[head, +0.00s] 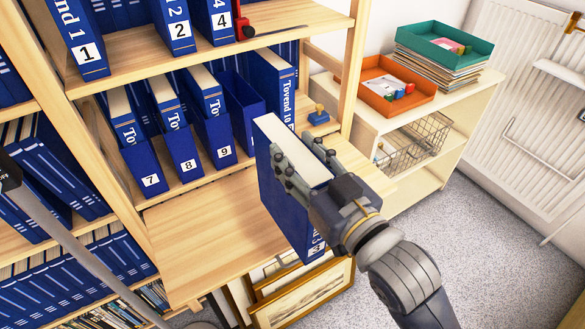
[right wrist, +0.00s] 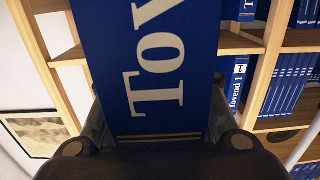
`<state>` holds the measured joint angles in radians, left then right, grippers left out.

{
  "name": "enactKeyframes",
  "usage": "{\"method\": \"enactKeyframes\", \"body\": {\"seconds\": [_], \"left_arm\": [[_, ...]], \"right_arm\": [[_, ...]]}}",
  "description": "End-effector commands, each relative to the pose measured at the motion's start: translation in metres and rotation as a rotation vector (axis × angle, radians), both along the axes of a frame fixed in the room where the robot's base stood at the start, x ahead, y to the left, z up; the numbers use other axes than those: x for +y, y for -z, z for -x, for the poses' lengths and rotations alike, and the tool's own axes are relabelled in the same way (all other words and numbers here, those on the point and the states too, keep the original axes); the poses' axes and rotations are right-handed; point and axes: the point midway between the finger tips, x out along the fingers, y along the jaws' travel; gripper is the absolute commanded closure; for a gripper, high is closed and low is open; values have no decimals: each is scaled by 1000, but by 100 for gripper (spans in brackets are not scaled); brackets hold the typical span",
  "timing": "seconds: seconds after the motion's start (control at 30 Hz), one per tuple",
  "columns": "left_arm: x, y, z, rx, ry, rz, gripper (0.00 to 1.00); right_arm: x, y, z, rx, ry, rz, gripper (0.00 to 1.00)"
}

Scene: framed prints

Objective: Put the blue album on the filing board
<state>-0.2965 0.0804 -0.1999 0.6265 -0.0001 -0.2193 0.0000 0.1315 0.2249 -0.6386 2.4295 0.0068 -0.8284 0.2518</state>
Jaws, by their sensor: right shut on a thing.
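The blue album (head: 277,205) is a thick volume with pale page edges and white lettering on its spine. My right gripper (head: 303,180) is shut on it and holds it up in front of the shelves, tilted. The album fills the middle of the right wrist view (right wrist: 150,45), between the fingers, with large white letters showing. The filing board (head: 205,225) is a bare, light wooden pull-out surface at the left of the album, below the numbered volumes. The album covers part of its right side in the head view. My left gripper is not in view.
Numbered blue volumes (head: 182,155) and an empty blue case (head: 243,110) stand on the shelf above the board. A small stamp (head: 319,115) sits to their right. Framed prints (head: 303,290) lean below. A low cabinet (head: 455,105) holds an orange tray (head: 372,94).

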Motion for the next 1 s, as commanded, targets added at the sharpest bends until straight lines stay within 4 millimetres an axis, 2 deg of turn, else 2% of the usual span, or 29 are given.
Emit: {"method": "enactKeyframes", "body": {"seconds": [0.27, 0.6, 0.8, 0.9, 1.0], "left_arm": [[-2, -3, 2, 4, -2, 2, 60], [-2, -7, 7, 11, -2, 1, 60], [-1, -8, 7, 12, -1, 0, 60], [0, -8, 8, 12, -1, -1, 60], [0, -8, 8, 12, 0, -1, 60]], "right_arm": [[-16, 0, -49, -10, 6, 0, 100], [-37, 7, -123, -8, 6, -2, 100], [-42, 9, -143, -7, 3, -5, 100], [-43, 12, -147, -6, 4, -5, 100], [-43, 25, -146, -3, 3, -5, 100]]}}
